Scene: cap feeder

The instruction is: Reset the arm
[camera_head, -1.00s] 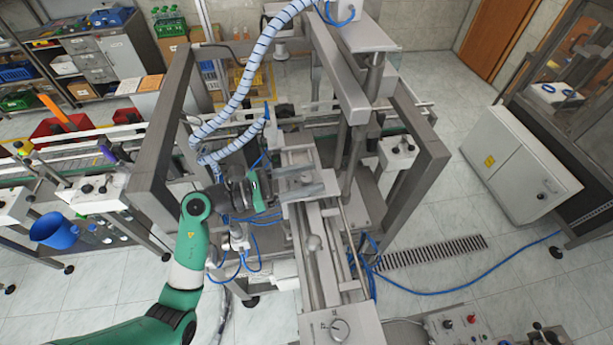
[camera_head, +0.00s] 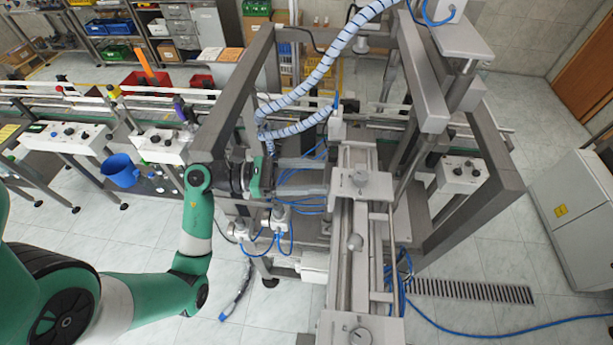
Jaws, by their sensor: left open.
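My left arm comes in from the lower left, green and white. Its dark wrist leads to my left gripper (camera_head: 322,177), which has two grey fingers spread apart with a gap between them and nothing seen in it. The fingers point right, toward the cap feeder's grey metal rail (camera_head: 345,275), and their tips are close to its left side. I cannot tell whether they touch it. My right gripper is not in view.
The feeder's thick grey frame (camera_head: 495,190) surrounds the gripper area, and a ribbed blue-white hose (camera_head: 325,68) hangs above. A conveyor (camera_head: 60,98) runs at left, with a blue bucket (camera_head: 120,170) in front. A white cabinet (camera_head: 575,205) stands right.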

